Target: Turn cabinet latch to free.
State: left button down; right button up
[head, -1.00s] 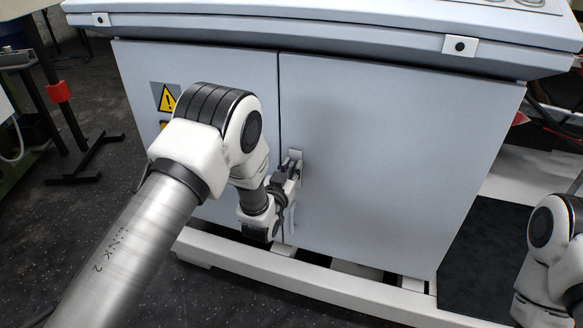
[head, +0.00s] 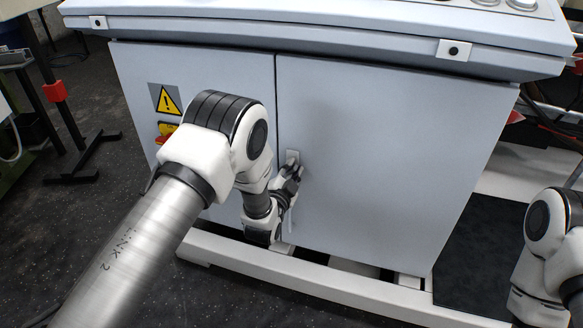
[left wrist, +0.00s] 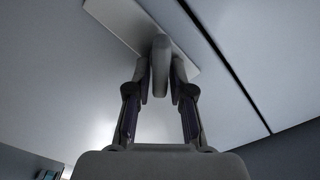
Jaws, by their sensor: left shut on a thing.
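The cabinet latch is on the right door (head: 385,165), close to the seam between the two doors. Its pale plate (head: 293,156) shows just above my left gripper (head: 290,178) in the head view. In the left wrist view, the grey latch handle (left wrist: 160,62) stands out from the pale plate (left wrist: 125,22). The two fingers of my left gripper (left wrist: 161,82) close on the handle from both sides. The gripper hides most of the handle in the head view. My right gripper is out of view; only part of that arm shows at the right edge.
The left door (head: 220,80) carries a yellow warning sign (head: 166,99). A white base frame (head: 310,275) runs along the cabinet's foot. The cabinet top (head: 330,30) overhangs the doors. A dark stand with a red part (head: 54,92) is at far left.

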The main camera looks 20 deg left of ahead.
pick_arm(q)
jog(key=m, duration=0.4)
jog(key=shift+d+f+m, duration=0.15)
jog(key=shift+f+m, duration=0.15)
jog(key=m, duration=0.4)
jog(key=shift+f, duration=0.25)
jog(key=c, duration=1.2)
grip_release()
jog(key=shift+o, duration=0.2)
jog(key=s, duration=1.2)
jog(key=shift+a, duration=0.2)
